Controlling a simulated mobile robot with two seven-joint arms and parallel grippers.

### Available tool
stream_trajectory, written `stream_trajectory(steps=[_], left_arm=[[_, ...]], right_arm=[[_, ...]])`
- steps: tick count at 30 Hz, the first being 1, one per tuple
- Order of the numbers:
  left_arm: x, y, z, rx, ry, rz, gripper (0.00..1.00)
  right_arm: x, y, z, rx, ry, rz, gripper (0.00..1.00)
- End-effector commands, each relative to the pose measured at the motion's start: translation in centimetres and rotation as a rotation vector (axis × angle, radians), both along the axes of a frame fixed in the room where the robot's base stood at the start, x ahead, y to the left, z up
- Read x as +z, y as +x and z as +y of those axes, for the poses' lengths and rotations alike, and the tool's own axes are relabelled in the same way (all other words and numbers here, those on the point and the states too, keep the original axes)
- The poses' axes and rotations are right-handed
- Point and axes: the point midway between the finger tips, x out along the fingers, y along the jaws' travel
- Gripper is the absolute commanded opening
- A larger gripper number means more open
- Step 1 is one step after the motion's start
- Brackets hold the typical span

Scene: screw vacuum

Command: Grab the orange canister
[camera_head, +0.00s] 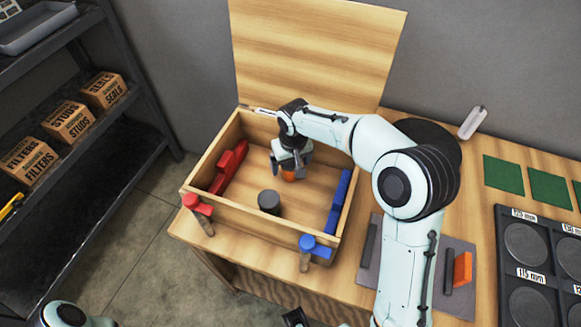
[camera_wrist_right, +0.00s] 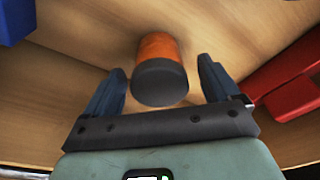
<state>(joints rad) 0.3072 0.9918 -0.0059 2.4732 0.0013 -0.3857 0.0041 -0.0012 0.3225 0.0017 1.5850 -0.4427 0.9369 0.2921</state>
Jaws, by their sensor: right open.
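The orange canister (camera_head: 289,175) stands inside the open wooden box, mostly hidden under my right gripper (camera_head: 293,157) in the head view. In the right wrist view the canister (camera_wrist_right: 158,48) shows an orange body and a dark grey cap facing the camera. My right gripper (camera_wrist_right: 162,90) is open, with one finger on each side of the canister and a visible gap at both sides. At the bottom edge of the head view a dark part, probably my left gripper (camera_head: 296,317), is cut off, and its fingers cannot be made out.
The wooden box (camera_head: 262,222) has a raised lid (camera_head: 315,50). Inside are a red part (camera_head: 229,167), a blue part (camera_head: 340,202) and a dark grey cylinder (camera_head: 269,201). Red (camera_head: 198,206) and blue (camera_head: 314,246) clamp-like pieces sit at its front wall. A shelf (camera_head: 120,105) stands left.

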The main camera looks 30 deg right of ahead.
Motion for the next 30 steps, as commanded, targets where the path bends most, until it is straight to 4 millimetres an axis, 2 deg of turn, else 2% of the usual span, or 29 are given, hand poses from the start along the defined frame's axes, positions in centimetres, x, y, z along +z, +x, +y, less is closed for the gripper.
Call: stream_trajectory(steps=[3, 6, 14, 18, 20, 30], left_arm=[[-0.1, 0.0, 0.0, 0.000, 0.000, 0.000, 0.00], [-0.2, 0.0, 0.0, 0.000, 0.000, 0.000, 0.00], [-0.2, 0.0, 0.0, 0.000, 0.000, 0.000, 0.00], [-0.2, 0.0, 0.0, 0.000, 0.000, 0.000, 0.00], [-0.2, 0.0, 0.0, 0.000, 0.000, 0.000, 0.00], [-0.1, 0.0, 0.0, 0.000, 0.000, 0.000, 0.00]], right_arm=[[-1.9, 0.2, -0.1, 0.000, 0.000, 0.003, 0.90], [-2.6, 0.3, -0.1, 0.000, 0.000, 0.001, 0.90], [-2.8, 0.4, -0.1, 0.000, 0.000, 0.000, 0.90], [-2.8, 0.4, -0.1, 0.000, 0.000, 0.000, 0.44], [-2.7, 0.4, -0.1, 0.000, 0.000, 0.000, 0.28], [-2.4, 0.4, -0.2, 0.000, 0.000, -0.002, 0.28]])
